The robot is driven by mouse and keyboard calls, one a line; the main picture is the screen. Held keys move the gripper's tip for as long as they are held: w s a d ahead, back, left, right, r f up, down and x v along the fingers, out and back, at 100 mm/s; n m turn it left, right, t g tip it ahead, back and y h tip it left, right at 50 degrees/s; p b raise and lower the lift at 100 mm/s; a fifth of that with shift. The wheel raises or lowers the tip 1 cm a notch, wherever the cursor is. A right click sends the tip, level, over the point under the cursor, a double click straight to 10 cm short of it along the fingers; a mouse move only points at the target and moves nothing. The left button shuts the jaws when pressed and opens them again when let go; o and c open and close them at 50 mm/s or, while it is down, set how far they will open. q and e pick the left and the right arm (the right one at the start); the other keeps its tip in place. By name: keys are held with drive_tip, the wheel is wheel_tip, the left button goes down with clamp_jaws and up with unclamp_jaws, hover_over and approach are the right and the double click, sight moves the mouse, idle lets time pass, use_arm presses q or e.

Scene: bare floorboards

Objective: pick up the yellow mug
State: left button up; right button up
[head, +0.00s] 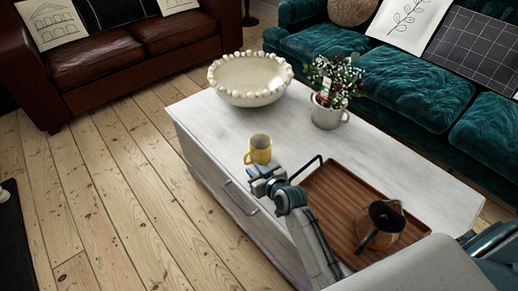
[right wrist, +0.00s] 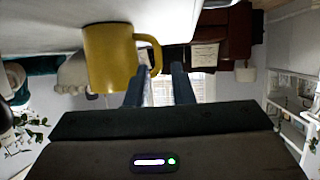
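The yellow mug (head: 259,151) stands upright on the white coffee table (head: 222,140), near its left edge. My right gripper (head: 262,178) is just in front of the mug at the table's edge. In the right wrist view, which looks upside down, the mug (right wrist: 108,60) is beyond the fingertips, with its handle toward them. The two fingers (right wrist: 158,84) are apart with nothing between them, and the handle appears roughly ahead of the gap. Contact with the mug cannot be made out. My left gripper is not in view.
A wooden tray (head: 334,205) with a dark-lidded glass pot (head: 384,226) lies right of my right gripper. A white beaded bowl (head: 250,80) and a potted plant (head: 328,108) stand behind the mug. Sofas flank the table. Floorboards (head: 110,180) at left are clear.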

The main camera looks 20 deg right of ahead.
sight(245, 160)
drive_tip(key=x, duration=0.4)
drive_tip(key=b+x, duration=0.1)
drive_tip(key=x, duration=0.3)
drive_tip(key=shift+w+d+r, duration=0.1)
drive_tip(key=shift+w+r, duration=0.05)
drive_tip(key=shift+r, duration=0.1)
drive_tip(key=shift+r, duration=0.1)
clamp_jaws()
